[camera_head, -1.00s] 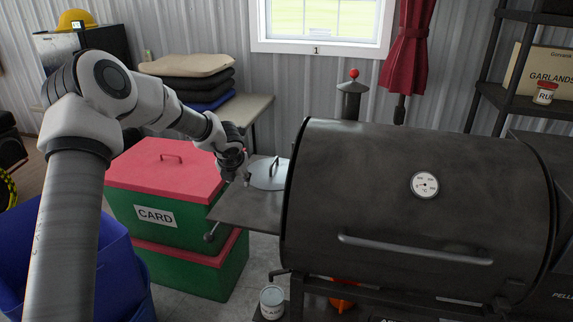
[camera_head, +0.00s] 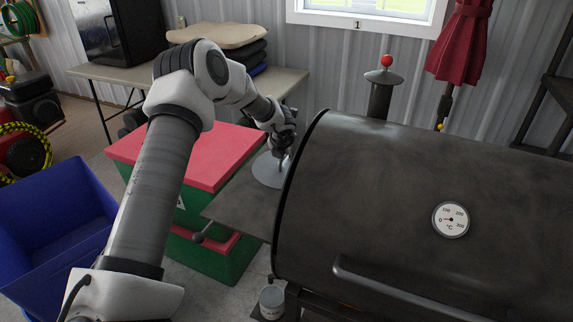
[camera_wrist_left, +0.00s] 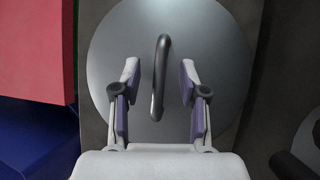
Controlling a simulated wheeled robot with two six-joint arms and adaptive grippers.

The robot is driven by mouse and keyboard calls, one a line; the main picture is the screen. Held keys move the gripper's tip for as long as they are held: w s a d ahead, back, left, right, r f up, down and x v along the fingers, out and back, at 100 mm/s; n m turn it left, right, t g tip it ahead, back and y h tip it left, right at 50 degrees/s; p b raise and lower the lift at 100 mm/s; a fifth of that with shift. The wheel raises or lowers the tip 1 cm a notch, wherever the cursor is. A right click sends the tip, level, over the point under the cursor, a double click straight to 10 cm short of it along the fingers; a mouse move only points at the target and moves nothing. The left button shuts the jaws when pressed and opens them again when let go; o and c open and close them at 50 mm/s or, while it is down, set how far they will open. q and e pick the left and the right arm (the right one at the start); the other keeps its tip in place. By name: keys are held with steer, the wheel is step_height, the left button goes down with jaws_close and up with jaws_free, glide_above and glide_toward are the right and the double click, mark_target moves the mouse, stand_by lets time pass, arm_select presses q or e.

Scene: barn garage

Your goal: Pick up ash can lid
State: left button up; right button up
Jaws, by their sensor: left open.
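The ash can lid (camera_head: 268,172) is a round grey metal disc. It lies flat on the grill's side shelf (camera_head: 238,208), left of the grill barrel. In the left wrist view the lid (camera_wrist_left: 215,60) fills the middle, with a dark arched handle (camera_wrist_left: 160,75) standing up from its centre. My left gripper (camera_head: 283,160) is over the lid at its handle. In the left wrist view its open fingers (camera_wrist_left: 158,83) stand on either side of the handle, with a gap on both sides. In the head view the gripper hides most of the handle. My right gripper is not in view.
The large dark grill (camera_head: 370,200) stands close on the right of the lid. Its chimney (camera_head: 380,98) rises behind. A red-lidded green box (camera_head: 195,158) stands left of the shelf, and a blue bin (camera_head: 55,220) is further left.

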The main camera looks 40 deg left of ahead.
arm_select(q)
steer(key=shift+w+a+f, duration=0.1)
steer(key=shift+w+f, duration=0.1)
steer(key=shift+f, duration=0.1)
steer(key=shift+s+r, duration=0.2)
steer(key=shift+c, duration=0.3)
steer(key=c, duration=0.5)
jaws_close()
steer(key=shift+a+r, duration=0.2)
steer(key=shift+r, duration=0.3)
step_height(320, 180, up, 6)
steer(key=s+a+r+p, duration=0.1)
steer(key=s+a, duration=0.1)
steer(key=a, duration=0.7)
steer(key=s+a+r+p, duration=0.1)
steer(key=s+a, duration=0.1)
steer(key=a, duration=0.8)
steer(key=shift+r, duration=0.3)
